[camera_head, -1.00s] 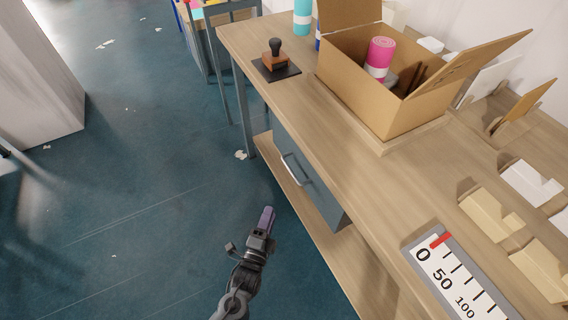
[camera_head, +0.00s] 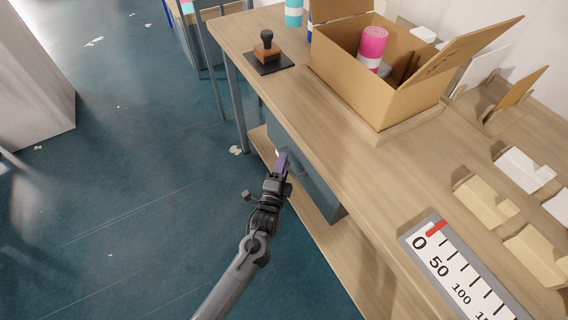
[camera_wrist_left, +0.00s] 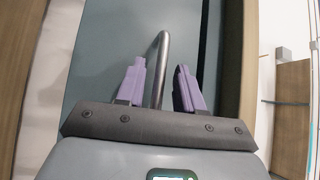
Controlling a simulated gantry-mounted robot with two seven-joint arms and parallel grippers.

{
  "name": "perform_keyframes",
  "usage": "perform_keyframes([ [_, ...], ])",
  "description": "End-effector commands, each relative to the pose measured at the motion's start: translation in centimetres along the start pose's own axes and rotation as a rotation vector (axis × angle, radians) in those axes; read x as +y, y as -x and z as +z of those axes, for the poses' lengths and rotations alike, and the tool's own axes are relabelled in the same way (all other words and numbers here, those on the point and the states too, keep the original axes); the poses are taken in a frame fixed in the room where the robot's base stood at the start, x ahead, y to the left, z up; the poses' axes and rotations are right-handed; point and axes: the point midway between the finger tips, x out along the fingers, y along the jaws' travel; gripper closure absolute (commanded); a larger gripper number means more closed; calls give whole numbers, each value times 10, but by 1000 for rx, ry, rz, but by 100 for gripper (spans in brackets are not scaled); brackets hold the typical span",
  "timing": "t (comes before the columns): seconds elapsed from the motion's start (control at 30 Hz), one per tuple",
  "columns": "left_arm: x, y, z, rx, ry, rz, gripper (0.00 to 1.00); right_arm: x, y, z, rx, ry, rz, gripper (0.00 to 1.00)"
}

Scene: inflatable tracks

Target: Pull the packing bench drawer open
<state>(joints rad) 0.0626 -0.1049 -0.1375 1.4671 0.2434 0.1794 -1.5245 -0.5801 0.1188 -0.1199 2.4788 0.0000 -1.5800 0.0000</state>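The packing bench (camera_head: 330,160) has a wooden top, and its grey-blue drawer (camera_head: 319,192) sits under the near edge. The drawer front (camera_wrist_left: 105,50) fills much of the left wrist view. The metal bar handle (camera_wrist_left: 162,58) stands between the two purple fingers of my left gripper (camera_wrist_left: 160,85). The fingers are apart, with a gap on each side of the handle. In the head view my left gripper (camera_head: 282,163) is at the drawer front and hides most of the handle. The drawer looks closed. My right gripper is not in view.
On the bench top are a stamp on a black pad (camera_head: 268,55), an open cardboard box (camera_head: 375,85) with a pink roll, and a ruler plate (camera_head: 455,270). A lower wooden shelf (camera_head: 315,235) runs under the drawer.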

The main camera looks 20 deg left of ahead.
Motion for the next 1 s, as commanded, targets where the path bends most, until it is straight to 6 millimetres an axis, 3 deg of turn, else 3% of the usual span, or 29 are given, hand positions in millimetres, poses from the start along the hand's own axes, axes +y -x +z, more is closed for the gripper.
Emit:
perform_keyframes([
  [0.2, 0, -12, 0, 0, 0, 0, 64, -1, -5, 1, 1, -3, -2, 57],
  [0.47, 0, -13, 0, 0, 0, 1, 64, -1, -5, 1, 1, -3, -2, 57],
  [0.5, 0, -13, 0, 0, 0, 1, 65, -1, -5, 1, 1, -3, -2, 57],
  [0.73, 0, -13, 0, 0, 0, 1, 100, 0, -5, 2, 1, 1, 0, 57],
  [1.0, 0, -13, 0, 0, 0, 0, 100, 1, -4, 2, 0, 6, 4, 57],
])
